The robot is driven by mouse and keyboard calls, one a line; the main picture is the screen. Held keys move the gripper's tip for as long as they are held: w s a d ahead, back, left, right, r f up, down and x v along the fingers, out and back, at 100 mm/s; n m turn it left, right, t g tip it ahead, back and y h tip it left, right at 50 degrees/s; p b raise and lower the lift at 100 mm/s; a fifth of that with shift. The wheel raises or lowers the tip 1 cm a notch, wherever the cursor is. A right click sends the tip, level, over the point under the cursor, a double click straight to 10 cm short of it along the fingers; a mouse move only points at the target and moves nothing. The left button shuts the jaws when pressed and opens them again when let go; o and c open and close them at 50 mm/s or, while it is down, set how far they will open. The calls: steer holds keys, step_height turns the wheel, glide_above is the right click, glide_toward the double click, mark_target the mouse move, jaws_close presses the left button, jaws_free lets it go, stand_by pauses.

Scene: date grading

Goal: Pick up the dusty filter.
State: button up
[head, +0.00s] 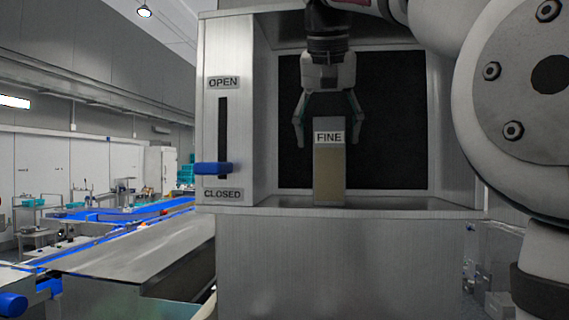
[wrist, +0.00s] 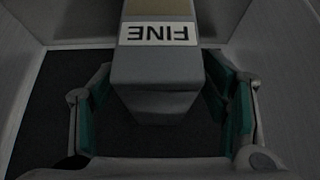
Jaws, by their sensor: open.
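The filter (head: 329,175) is an upright box with a dusty tan lower front, a grey top and a "FINE" label. It stands on the floor of a metal housing, in front of a dark panel. My gripper (head: 328,128) is above it, pointing down and open, with one finger on each side of the filter's top. In the wrist view the filter (wrist: 155,75) lies between the two teal-padded fingers, with space showing on both sides. I see no clear contact. The filter's back is hidden.
A metal table (head: 140,250) and blue conveyors (head: 130,214) are at left. My arm fills the right side.

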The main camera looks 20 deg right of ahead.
steer(key=shift+x, duration=1.7)
steer(key=c, duration=1.4)
steer(key=shift+r, duration=0.1)
